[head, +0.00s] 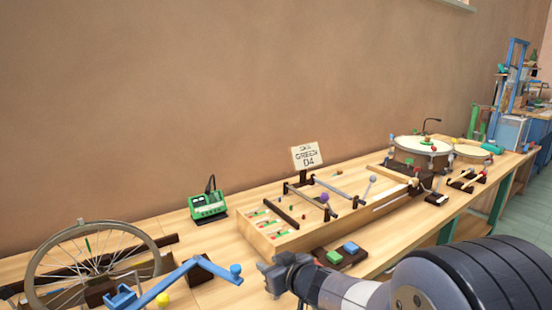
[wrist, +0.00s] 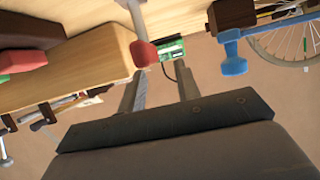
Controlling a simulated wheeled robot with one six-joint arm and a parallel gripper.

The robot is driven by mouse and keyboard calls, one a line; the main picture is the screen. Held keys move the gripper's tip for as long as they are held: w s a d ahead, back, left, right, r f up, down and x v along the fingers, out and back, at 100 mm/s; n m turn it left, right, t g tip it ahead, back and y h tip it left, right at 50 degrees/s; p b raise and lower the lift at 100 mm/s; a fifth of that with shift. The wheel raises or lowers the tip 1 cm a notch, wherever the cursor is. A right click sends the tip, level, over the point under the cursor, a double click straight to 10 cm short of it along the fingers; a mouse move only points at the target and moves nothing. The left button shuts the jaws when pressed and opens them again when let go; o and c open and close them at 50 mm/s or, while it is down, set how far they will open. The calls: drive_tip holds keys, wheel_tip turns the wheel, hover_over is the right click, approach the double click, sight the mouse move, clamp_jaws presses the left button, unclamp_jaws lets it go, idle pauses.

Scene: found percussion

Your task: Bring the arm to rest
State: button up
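My arm reaches in from the lower right of the head view, with my gripper (head: 270,275) over the bench's front edge. In the wrist view my gripper (wrist: 155,72) has its two fingers apart, with a gap between them. A mallet with a red head and pale stick (wrist: 145,53) shows by the left fingertip there; I cannot tell whether it touches. The green box (head: 208,205) stands on the bench beyond, and it shows past the fingertips in the wrist view (wrist: 171,49).
The bench (head: 220,255) holds a spoked wheel (head: 90,262), a blue lever (head: 185,270), a wooden frame with rods (head: 290,240), a sign (head: 306,155) and drums (head: 422,146). A dark block with coloured pads (head: 340,255) lies near my gripper. A plain wall (head: 200,90) stands behind.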

wheel_tip(320, 180, up, 8)
drive_tip(key=p, duration=0.5)
drive_tip(key=shift+f, duration=0.2)
drive_tip(key=shift+a+f+p, duration=0.1)
drive_tip(key=shift+f+p, duration=0.05)
drive_tip(key=shift+p, duration=0.65)
drive_tip(key=shift+p, duration=0.85)
wheel_tip(320, 180, down, 11)
drive_tip(key=b, duration=0.5)
drive_tip(key=v, duration=0.2)
drive_tip(key=p+v, duration=0.1)
drive_tip(key=v, duration=0.1)
drive_tip(key=shift+r, duration=0.45)
drive_tip(key=shift+p+v, duration=0.3)
drive_tip(key=shift+v, duration=0.8)
